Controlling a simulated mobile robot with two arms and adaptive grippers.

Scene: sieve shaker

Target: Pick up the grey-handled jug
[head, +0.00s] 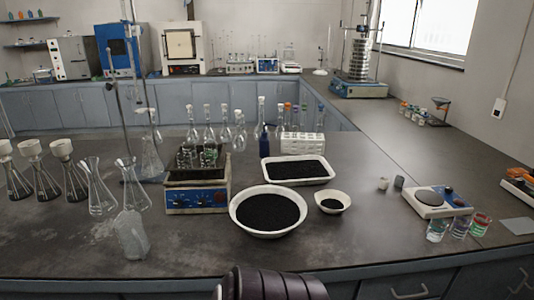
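I cannot clearly make out a grey-handled jug. A cloudy, translucent vessel (131,236) stands near the front edge of the bench at left; I cannot tell whether it has a handle. A dark ribbed part at the bottom centre looks like part of my own arm. Neither gripper's fingers show.
Conical flasks (99,190) crowd the left. A blue-fronted heating bath (197,198), a large white bowl of black grains (240,222), a small bowl (346,206) and a white tray (267,177) fill the middle. A hotplate (423,212) and beakers (459,228) stand at right.

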